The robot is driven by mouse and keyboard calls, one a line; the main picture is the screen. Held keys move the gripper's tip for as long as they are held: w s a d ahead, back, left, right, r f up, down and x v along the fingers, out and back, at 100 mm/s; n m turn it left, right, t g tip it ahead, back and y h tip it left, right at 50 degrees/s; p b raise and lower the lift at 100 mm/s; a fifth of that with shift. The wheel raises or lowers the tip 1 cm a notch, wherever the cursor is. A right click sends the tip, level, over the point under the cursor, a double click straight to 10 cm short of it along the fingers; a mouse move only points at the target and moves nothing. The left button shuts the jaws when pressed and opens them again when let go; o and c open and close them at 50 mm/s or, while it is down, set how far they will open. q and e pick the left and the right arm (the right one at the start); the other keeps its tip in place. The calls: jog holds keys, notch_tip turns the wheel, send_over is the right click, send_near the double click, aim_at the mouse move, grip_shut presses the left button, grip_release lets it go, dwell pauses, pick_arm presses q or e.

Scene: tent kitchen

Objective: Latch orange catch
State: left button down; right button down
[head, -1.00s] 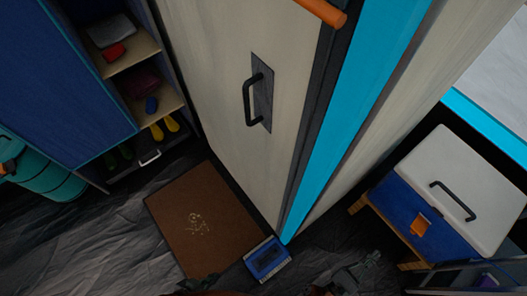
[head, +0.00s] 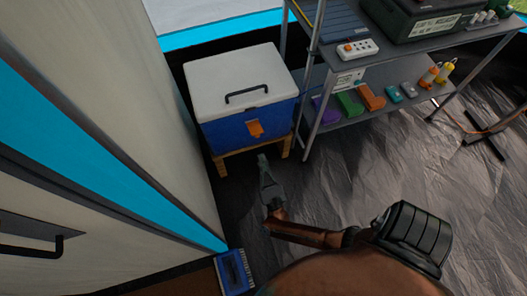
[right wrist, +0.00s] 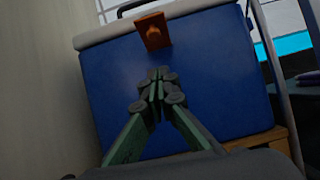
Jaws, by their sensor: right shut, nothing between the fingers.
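The orange catch (head: 255,129) is on the front of a blue cooler box (head: 222,136) with a white lid (head: 236,80) and a black handle. The lid is down on the box. In the right wrist view the catch (right wrist: 154,31) hangs at the top of the blue front, just under the lid edge; I cannot tell whether it is fastened. My right gripper (head: 262,158) is shut and empty, in front of the cooler and below the catch. Its fingertips (right wrist: 158,74) point at the blue front, apart from the catch. My left gripper is out of view.
The cooler stands on a low wooden stand (head: 222,166). A metal shelf rack (head: 395,112) with a power strip (head: 358,48) and coloured items is close on the right. A pale cabinet (head: 110,60) with a cyan strip is on the left.

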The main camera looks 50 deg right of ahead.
aim_at(255, 130)
jog(key=w+d+r, duration=0.2)
jog(key=w+r, duration=0.1)
jog(key=r, duration=0.2)
jog(key=shift+w+d+r, duration=0.2)
jog(key=shift+r, duration=0.05)
